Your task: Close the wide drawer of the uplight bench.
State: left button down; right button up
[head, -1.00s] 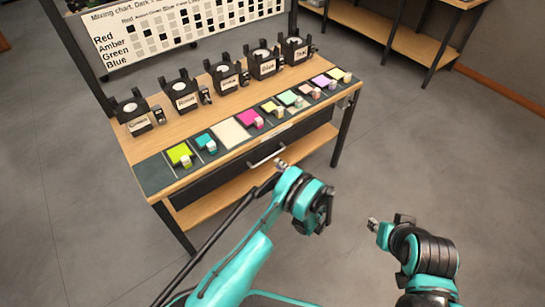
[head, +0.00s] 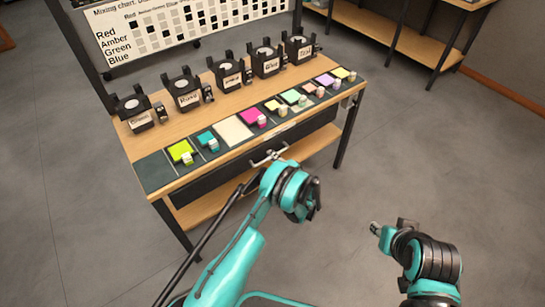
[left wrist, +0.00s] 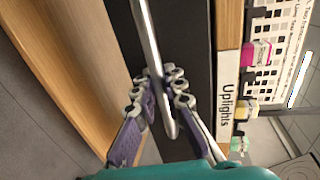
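The wide drawer (head: 215,180) is a dark front under the uplight bench's wooden top (head: 150,140). How far it stands out is hard to tell. Its pale bar handle (head: 283,149) runs along the front, and the handle (left wrist: 147,30) crosses the left wrist view as a silver bar. My left gripper (head: 270,157) is at the handle. In the left wrist view its fingers (left wrist: 161,88) lie one on each side of the bar, closed in on it. My right gripper (head: 376,229) hangs over the floor, away from the bench; its finger opening is unclear.
Several coloured fader tabs, such as a magenta one (head: 251,117), line the bench's front strip. Several black lamps, such as the leftmost (head: 137,115), stand behind them. A lower wooden shelf (head: 205,209) lies under the drawer. The floor right of the bench is clear.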

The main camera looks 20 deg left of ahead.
pick_arm(q)
jog(key=shift+w+a+r, duration=0.1)
jog(key=shift+w+a, duration=0.65)
jog(key=shift+a, duration=0.15)
jog(key=c, duration=1.9)
grip_release()
jog(key=shift+a, duration=0.1)
jog(key=shift+o, duration=0.2)
jog(key=v, duration=1.2)
